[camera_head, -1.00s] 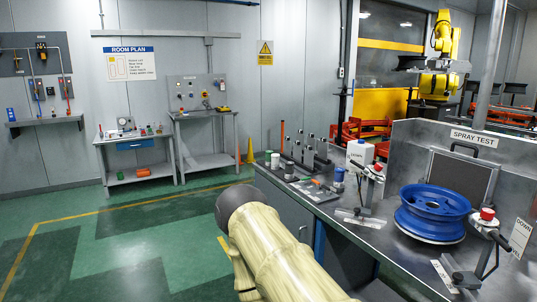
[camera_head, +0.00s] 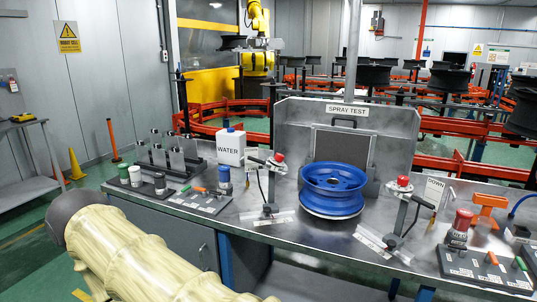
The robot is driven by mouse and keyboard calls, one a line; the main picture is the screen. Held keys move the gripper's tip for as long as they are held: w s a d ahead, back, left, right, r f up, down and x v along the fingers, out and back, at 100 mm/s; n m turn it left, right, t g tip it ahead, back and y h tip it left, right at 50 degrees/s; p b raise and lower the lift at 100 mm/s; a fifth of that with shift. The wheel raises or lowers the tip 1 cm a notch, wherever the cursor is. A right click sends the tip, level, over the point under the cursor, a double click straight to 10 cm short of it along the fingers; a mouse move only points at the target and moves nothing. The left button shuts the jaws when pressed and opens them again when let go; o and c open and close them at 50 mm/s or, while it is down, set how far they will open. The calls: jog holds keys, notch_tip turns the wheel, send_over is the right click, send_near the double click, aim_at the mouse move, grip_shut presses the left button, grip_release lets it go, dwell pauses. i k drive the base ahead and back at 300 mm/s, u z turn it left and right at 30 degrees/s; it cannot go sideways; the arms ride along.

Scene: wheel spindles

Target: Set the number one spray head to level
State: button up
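Two spray heads with red tops stand on the metal bench (camera_head: 290,232), one on each side of a blue wheel (camera_head: 333,188). The left spray head (camera_head: 277,161) is on a stand at the wheel's left, with an arm reaching to its left. The right spray head (camera_head: 402,184) is on a stand at the wheel's right. Small label plates lie at both stand bases, but their print is too small to read, so I cannot tell which is number one. My arm, in a cream sleeve, shows at lower left; my gripper is not in view.
A SPRAY TEST panel (camera_head: 347,111) stands behind the wheel. A white WATER jug (camera_head: 231,147) and small cups are on the left of the bench. A red can (camera_head: 461,224) and a tool board (camera_head: 483,268) are at right. Green floor is open at left.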

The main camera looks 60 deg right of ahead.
aim_at(270, 163)
jog(key=z, duration=0.75)
jog(key=i, duration=0.8)
jog(key=z, duration=0.85)
